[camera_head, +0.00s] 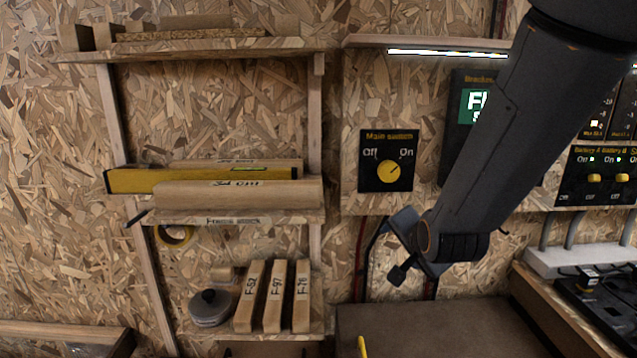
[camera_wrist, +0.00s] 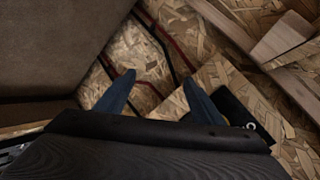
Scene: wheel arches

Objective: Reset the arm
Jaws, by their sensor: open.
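My arm comes down from the top right in the head view, in front of the wall panel. My gripper (camera_head: 398,248) hangs at its lower end, below and just right of the main switch (camera_head: 386,161). In the wrist view my gripper (camera_wrist: 160,95) shows two blue-grey fingers spread apart, with nothing between them. Behind the fingers are the chipboard wall and dark and red cables (camera_wrist: 160,42). The switch knob is yellow and points toward On. The wrist partly hides the wall behind it.
A brown worktop (camera_head: 440,325) lies below my gripper. Shelves at left hold rolls (camera_head: 240,194) and wooden blocks (camera_head: 273,296). A battery switch panel (camera_head: 597,177) is at right, above a black device (camera_head: 600,300). My arm partly covers a green-marked panel (camera_head: 470,105).

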